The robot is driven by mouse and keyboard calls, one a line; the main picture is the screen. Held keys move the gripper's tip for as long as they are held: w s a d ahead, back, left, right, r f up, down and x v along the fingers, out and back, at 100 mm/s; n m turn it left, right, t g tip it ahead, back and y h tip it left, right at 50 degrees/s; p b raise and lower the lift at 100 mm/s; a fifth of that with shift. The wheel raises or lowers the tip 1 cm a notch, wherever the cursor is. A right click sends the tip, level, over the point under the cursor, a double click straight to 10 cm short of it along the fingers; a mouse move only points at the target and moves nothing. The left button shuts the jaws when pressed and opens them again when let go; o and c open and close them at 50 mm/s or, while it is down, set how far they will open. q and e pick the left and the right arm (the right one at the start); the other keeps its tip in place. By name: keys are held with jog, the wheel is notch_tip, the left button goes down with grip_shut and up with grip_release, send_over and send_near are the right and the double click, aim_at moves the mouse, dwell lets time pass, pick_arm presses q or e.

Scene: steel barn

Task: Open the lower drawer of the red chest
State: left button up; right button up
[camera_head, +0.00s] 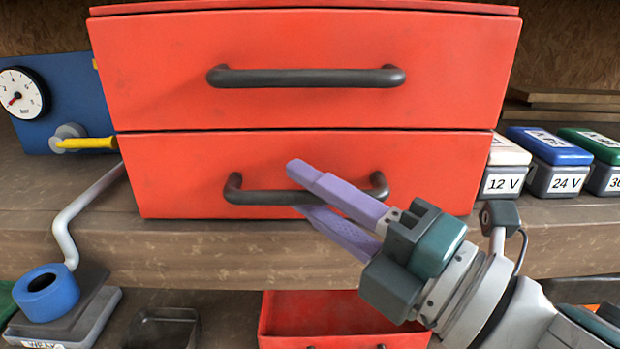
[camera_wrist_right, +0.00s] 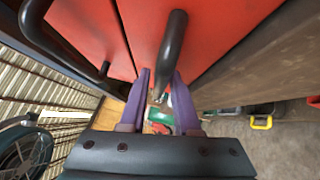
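The red chest (camera_head: 300,8) stands on a wooden bench, with its upper drawer (camera_head: 160,70) above the lower drawer (camera_head: 180,165). Both drawers look shut. The lower drawer has a dark bar handle (camera_head: 262,196), which also shows in the right wrist view (camera_wrist_right: 172,45). My right gripper (camera_head: 305,190) reaches in from the lower right, its purple fingers above and below this handle. In the right wrist view its fingertips (camera_wrist_right: 160,78) are apart, with the handle between them and gaps beside it. My left gripper is not in view.
A blue panel with a gauge (camera_head: 22,92) and yellow lever (camera_head: 88,143) is left of the chest. A bent grey rod rises from a blue ring (camera_head: 46,291). Labelled battery boxes (camera_head: 552,160) stand at right. An open red bin (camera_head: 335,318) is below the bench edge.

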grip_shut()
dwell(1.1)
